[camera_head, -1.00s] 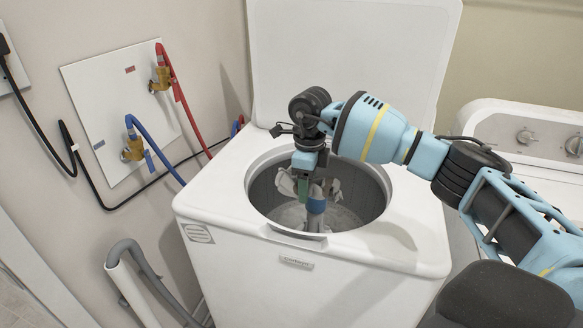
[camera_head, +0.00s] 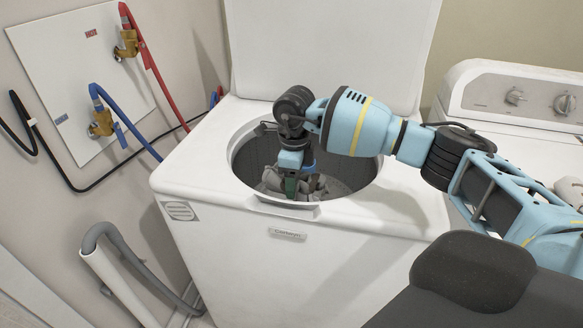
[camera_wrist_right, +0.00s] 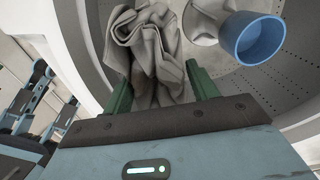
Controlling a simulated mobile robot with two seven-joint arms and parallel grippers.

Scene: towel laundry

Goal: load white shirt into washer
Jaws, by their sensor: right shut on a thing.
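The white shirt (camera_head: 321,186), greyish in the shade, is a crumpled bundle inside the washer's round opening, near the front rim. My right gripper (camera_head: 291,187) reaches down through that opening and is shut on the shirt. In the right wrist view, folds of the shirt (camera_wrist_right: 155,50) lie between and beyond the green fingers of the gripper (camera_wrist_right: 163,88). The white top-load washer (camera_head: 250,250) has its lid (camera_head: 330,45) raised. The blue-topped agitator (camera_wrist_right: 262,38) stands beside the shirt in the drum. The shirt's lower part is hidden. My left gripper does not show.
A second white machine (camera_head: 500,125) stands to the right. On the left wall are a blue hose (camera_head: 125,125), a red hose (camera_head: 148,62) and a black cable (camera_head: 80,189). A grey drain hose (camera_head: 130,265) is low at the left. The drum rim surrounds my gripper.

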